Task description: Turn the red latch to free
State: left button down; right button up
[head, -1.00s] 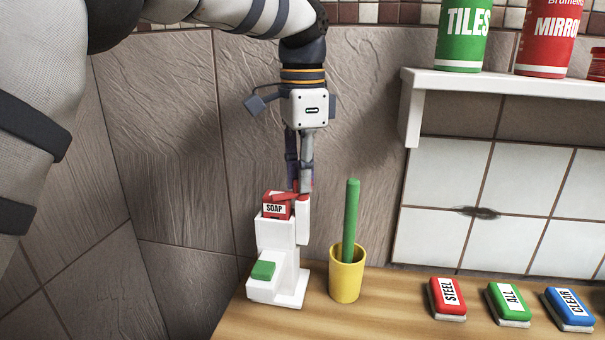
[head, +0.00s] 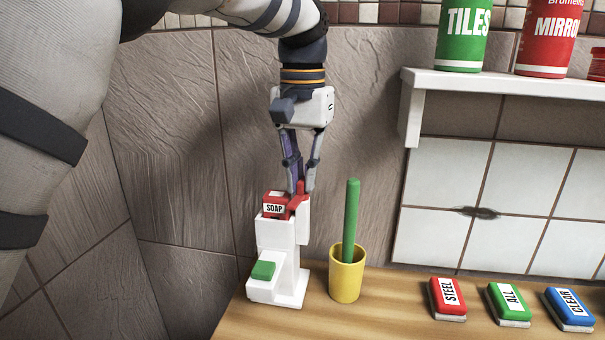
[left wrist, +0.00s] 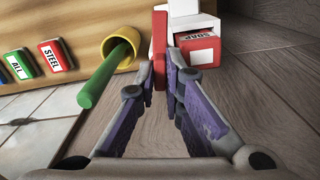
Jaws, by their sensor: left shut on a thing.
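The red latch (head: 299,201) is on top of the white soap dispenser (head: 275,235), at its right side beside the red block labelled SOAP (head: 275,204). My left gripper (head: 303,190) points down from above and is shut on the latch. In the left wrist view the latch (left wrist: 160,45) stands between the purple-padded fingers (left wrist: 172,75), with the red SOAP block (left wrist: 198,48) close beside it. The fingers hide part of the latch. A green button (head: 263,270) is on the dispenser's low front part. My right gripper is not in view.
A yellow cup (head: 346,279) holding a green stick (head: 351,220) stands just right of the dispenser. Red, green and blue labelled blocks (head: 508,304) lie farther right on the wooden counter. A white shelf (head: 500,83) with cans is at upper right. Tiled walls are behind.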

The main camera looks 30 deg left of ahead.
aim_at(302, 180)
pick_arm(q)
jog(key=shift+r+n, duration=0.1)
jog(key=shift+n, duration=1)
jog(key=c, duration=1.7)
grip_release()
notch_tip(302, 180, up, 12)
